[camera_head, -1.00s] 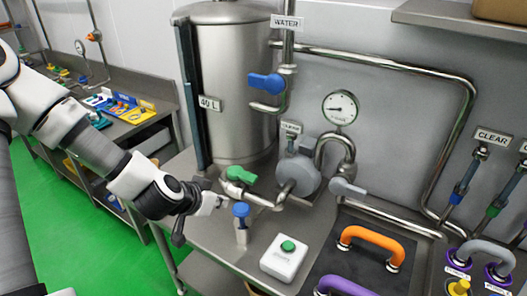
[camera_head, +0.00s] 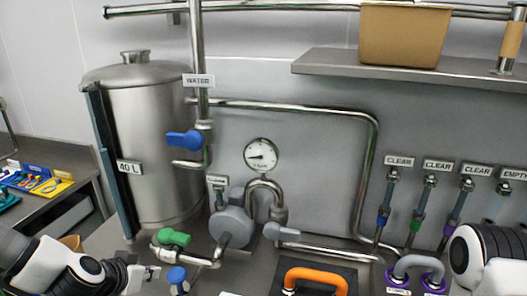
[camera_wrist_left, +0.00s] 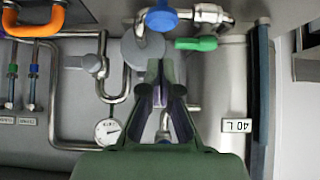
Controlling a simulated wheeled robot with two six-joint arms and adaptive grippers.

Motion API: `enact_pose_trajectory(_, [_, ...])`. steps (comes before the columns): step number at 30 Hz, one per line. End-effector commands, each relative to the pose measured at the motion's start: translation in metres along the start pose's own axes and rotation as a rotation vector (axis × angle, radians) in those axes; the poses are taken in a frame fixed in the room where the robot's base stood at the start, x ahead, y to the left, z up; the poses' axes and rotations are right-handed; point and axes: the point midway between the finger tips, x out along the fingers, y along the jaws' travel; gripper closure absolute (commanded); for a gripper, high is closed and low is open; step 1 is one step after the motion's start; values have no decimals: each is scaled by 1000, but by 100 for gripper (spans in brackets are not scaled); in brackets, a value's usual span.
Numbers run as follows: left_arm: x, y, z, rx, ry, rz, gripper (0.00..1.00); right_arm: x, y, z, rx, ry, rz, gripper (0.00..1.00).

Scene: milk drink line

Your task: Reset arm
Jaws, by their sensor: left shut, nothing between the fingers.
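My left gripper (camera_head: 150,272) is at the bottom left of the head view, in front of the steel tank and left of the blue-handled valve. It is shut and empty. Its dark fingers (camera_wrist_left: 160,66) come together in the left wrist view, with pump and pipes behind them. My right arm (camera_head: 485,258) shows as a white and black link at the lower right edge of the head view. Its gripper is out of the picture.
The steel tank (camera_head: 155,150) stands at left, with a green valve handle (camera_head: 174,238) and a blue handle (camera_head: 177,275) near my left gripper. The grey pump (camera_head: 234,226), pressure gauge (camera_head: 261,155) and orange handle (camera_head: 316,277) are to the right. A cardboard box (camera_head: 404,36) sits on the shelf.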

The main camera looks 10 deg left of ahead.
Motion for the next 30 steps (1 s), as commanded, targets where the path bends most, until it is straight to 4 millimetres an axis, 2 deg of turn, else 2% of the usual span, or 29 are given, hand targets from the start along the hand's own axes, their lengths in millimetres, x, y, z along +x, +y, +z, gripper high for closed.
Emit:
enact_pose_trajectory(2, [11,1,21,7,-43,0,100,6,0,0,0,0,0,60])
enact_pose_trajectory(5, [36,7,77,73,-175,-8,100,19,0,0,0,0,0,60])
enact_pose_trajectory(9, [72,25,190,268,-430,11,100,41,0,0,0,0,0,60])
enact_pose_trajectory(10, [77,30,212,296,-477,20,100,45,0,0,0,0,0,60])
enact_pose_trajectory(12, [84,42,259,338,-573,42,100,53,0,0,0,0,0,60])
enact_pose_trajectory(15, [88,61,317,354,-684,69,100,62,0,0,0,0,0,60])
enact_pose_trajectory(19, [85,89,382,295,-799,88,100,72,0,0,0,0,0,60])
enact_pose_trajectory(20, [84,95,389,261,-811,82,100,72,0,0,0,0,0,60])
enact_pose_trajectory(22, [85,102,384,158,-800,55,100,69,0,0,0,0,0,60])
enact_pose_trajectory(27, [88,106,382,-71,-789,-16,100,69,0,0,0,0,0,60])
enact_pose_trajectory(30, [88,105,381,-117,-788,-36,100,69,0,0,0,0,0,60])
